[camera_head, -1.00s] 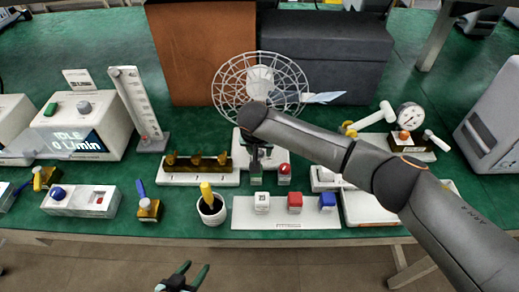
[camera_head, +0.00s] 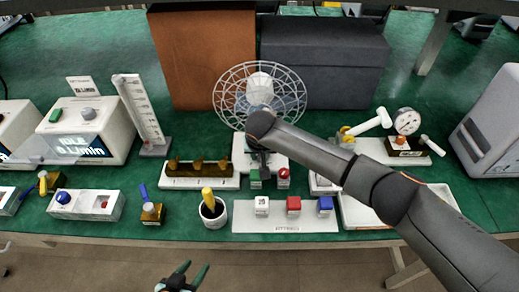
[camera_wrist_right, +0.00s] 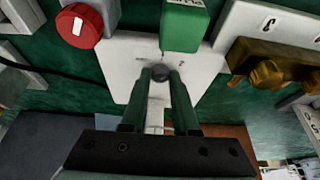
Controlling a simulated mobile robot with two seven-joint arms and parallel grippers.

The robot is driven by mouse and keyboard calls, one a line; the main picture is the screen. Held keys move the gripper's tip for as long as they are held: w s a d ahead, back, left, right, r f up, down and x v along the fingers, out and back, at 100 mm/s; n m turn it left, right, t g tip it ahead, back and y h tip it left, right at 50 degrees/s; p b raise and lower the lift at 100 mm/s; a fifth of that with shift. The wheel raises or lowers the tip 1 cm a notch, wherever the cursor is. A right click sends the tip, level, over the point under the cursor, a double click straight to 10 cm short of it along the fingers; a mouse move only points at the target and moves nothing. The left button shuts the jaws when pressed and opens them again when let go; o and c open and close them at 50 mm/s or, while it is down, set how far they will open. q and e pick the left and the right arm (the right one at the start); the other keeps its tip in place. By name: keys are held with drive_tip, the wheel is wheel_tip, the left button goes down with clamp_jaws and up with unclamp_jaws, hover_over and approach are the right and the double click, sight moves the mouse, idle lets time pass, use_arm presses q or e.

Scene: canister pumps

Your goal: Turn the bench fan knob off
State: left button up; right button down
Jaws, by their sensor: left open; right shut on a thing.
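The bench fan (camera_head: 283,77) has a white wire cage and stands mid-bench on a white base (camera_head: 275,159). Its small dark round knob (camera_wrist_right: 160,71) sits on the white base plate in the right wrist view. The two green fingers of my right gripper (camera_wrist_right: 161,80) are shut on the knob, one on each side. Faint markings flank it, too small to read. In the head view my right arm hides the knob and most of that gripper. My left gripper (camera_head: 184,276) is open and empty in front of the bench edge.
A green block (camera_head: 255,179) and a red-topped button (camera_head: 283,178) stand close in front of the fan base. A brown rack (camera_head: 200,169) is to the left. A plate with white, red and blue blocks (camera_head: 277,225) lies in front. A dark box (camera_head: 325,60) stands behind.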

drive_tip(key=shift+d+r+n+y+p, duration=0.1)
drive_tip(key=shift+n+y+p, duration=0.3)
drive_tip(key=shift+n, duration=0.5)
use_arm(q)
wheel_tip(320, 180, up, 2)
drive_tip(key=shift+r, duration=0.1)
use_arm(e)
drive_tip(key=shift+n, duration=0.5)
drive_tip(key=c, duration=0.7)
unclamp_jaws()
drive_tip(key=shift+s+r+p, duration=0.2)
drive_tip(key=shift+r+p, duration=0.2)
drive_tip(key=shift+r, duration=0.15)
use_arm(q)
drive_tip(key=shift+r+p, duration=0.45)
drive_tip(key=shift+r, duration=0.15)
use_arm(e)
drive_tip(key=v, duration=1.1)
drive_tip(key=shift+d, duration=0.2)
